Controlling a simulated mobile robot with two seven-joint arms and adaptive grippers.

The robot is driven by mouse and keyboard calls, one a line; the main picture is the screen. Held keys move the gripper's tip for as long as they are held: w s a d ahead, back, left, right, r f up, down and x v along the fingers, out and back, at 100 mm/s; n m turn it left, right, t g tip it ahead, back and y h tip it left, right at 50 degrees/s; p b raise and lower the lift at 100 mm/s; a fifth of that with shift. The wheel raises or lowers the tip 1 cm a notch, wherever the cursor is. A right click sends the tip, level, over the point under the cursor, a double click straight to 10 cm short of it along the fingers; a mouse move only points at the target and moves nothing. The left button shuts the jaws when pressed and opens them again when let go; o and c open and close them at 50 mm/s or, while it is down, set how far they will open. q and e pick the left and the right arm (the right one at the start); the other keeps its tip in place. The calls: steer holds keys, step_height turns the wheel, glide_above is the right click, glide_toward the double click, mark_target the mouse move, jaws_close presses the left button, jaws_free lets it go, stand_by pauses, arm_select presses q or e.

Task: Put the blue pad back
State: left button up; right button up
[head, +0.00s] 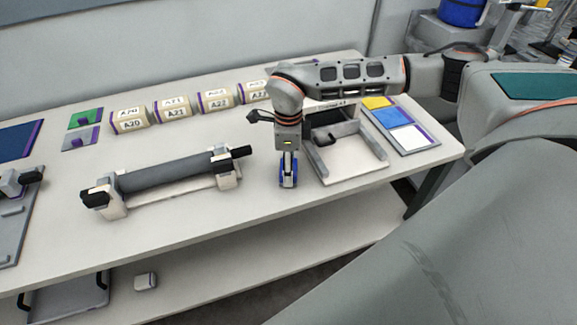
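My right gripper (288,178) points straight down over the middle of the table, seen nearly edge-on. A blue piece, which looks like the blue pad (283,183), shows around its fingertips. The fingers appear shut on it, and they hide most of it. Its lower edge is at or just above the tabletop; I cannot tell if it touches. A grey tray (432,146) at the right bears a yellow square (378,102), a blue square (392,118) and a white square (409,135) in a row. My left gripper is not in view.
A dark roller (175,174) lies on brackets to the left of my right gripper. A white frame (350,172) stands just right of it. Several labelled blocks (178,108) line the back, beside a green square (86,118). The table front (235,217) is clear.

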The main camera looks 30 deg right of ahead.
steer(key=shift+f, duration=0.1)
steer(key=o, duration=1)
steer(key=shift+o, duration=0.2)
step_height(320, 180, up, 12)
steer(key=shift+s, duration=0.1)
